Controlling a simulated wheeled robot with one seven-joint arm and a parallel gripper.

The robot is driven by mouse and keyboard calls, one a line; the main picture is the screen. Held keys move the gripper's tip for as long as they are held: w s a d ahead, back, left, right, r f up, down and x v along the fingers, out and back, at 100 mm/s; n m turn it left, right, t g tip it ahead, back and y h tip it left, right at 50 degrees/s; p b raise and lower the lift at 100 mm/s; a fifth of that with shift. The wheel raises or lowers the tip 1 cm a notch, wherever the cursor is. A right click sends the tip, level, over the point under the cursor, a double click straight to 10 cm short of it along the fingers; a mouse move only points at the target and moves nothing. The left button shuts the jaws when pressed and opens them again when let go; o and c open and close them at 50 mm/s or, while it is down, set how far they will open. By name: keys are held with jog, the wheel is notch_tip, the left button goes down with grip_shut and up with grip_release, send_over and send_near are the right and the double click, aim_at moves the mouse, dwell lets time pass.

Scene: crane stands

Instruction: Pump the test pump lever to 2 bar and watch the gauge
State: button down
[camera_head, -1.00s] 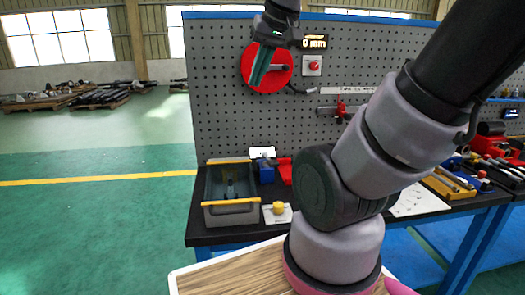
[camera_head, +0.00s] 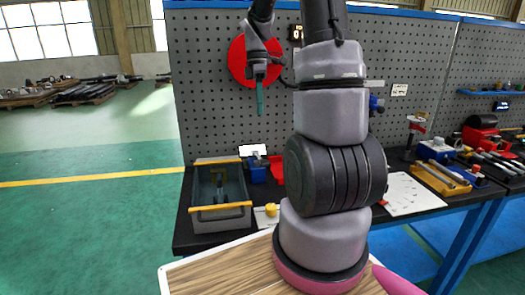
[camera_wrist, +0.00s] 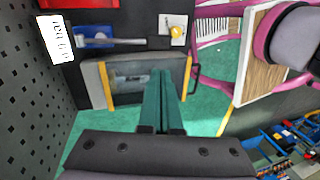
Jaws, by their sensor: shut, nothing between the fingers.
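A blue device (camera_head: 257,173) stands at the back of the bench by a small white display (camera_head: 253,151). In the wrist view a grey lever-like bar (camera_wrist: 122,42) lies along this blue device, and the display (camera_wrist: 57,38) carries digits too small to read surely. I cannot tell for certain which part is the pump lever or gauge. Beside it stands an open grey box (camera_head: 219,217) with yellow rails. My gripper (camera_head: 260,111) has green fingers, shut and empty, pointing down in the air above the bench. In the wrist view its fingertips (camera_wrist: 160,73) overlap the box.
A yellow knob (camera_head: 271,210) on a white plate sits right of the box. A red disc (camera_head: 238,62) hangs on the grey pegboard (camera_head: 205,105) behind my gripper. Tools and a yellow tray (camera_head: 440,178) occupy the bench at right. Green floor is open at left.

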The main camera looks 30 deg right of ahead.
aim_at(263, 161)
jog(key=shift+w+d+f+n, duration=0.25)
jog(key=shift+d+f+n, duration=0.05)
jog(key=shift+f, duration=0.15)
jog(key=x, duration=1.4)
jog(key=shift+s, duration=0.35)
jog(key=shift+w, duration=0.1)
